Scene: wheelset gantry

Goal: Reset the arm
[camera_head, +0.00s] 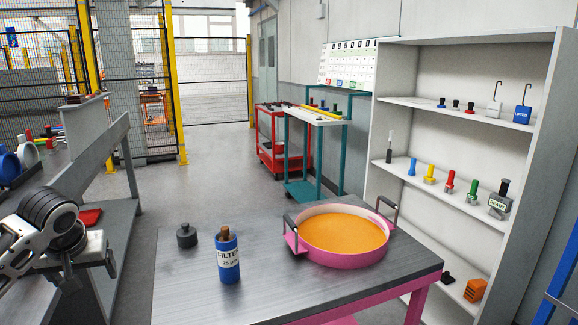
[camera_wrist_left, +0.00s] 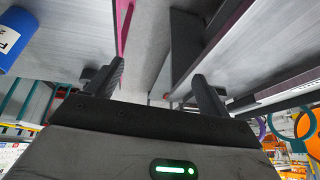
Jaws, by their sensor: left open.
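My left arm comes in from the left edge in the head view, beside the grey steel table and above the gap at its left. In the left wrist view my left gripper (camera_wrist_left: 159,72) has its two black fingers spread apart with nothing between them. The blue filter bottle (camera_head: 229,272) stands upright on the table, apart from the arm; part of it shows at the upper left of the wrist view (camera_wrist_left: 18,38). My right gripper is in neither view.
The grey table (camera_head: 190,291) also holds a small dark cylinder (camera_head: 187,236) and a pink pan (camera_head: 341,258) with orange contents. A white shelf (camera_head: 440,148) stands at the right. A red cart (camera_head: 268,140) and teal trolley (camera_head: 304,187) stand behind. The floor at back centre is clear.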

